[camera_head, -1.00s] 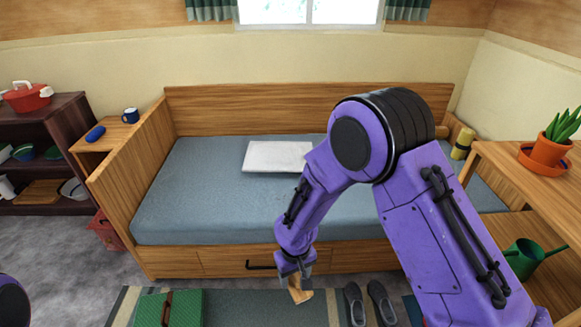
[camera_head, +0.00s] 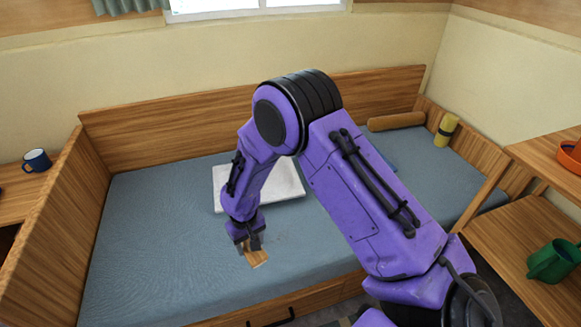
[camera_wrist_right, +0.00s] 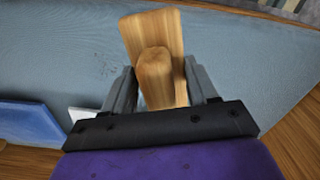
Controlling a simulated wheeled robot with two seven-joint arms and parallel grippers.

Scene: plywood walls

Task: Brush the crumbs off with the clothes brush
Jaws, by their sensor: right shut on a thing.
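My right gripper (camera_head: 251,243) is shut on the wooden clothes brush (camera_head: 256,258), low over the front part of the bed's blue-grey mattress (camera_head: 150,230). In the right wrist view the brush (camera_wrist_right: 155,38) sits between the two fingers, its wooden handle toward the gripper and its broad back beyond. Its bristles are hidden, and I cannot tell whether it touches the mattress. Small dark specks, perhaps the crumbs (camera_wrist_right: 104,62), lie on the mattress beside the brush. My left gripper is out of view.
A white folded cloth or pillow (camera_head: 290,182) lies behind my right forearm. A brown bolster (camera_head: 396,121) and a yellow roll (camera_head: 446,130) are at the bed's right end. A blue mug (camera_head: 37,160) stands left. A green watering can (camera_head: 552,261) is on the right shelf.

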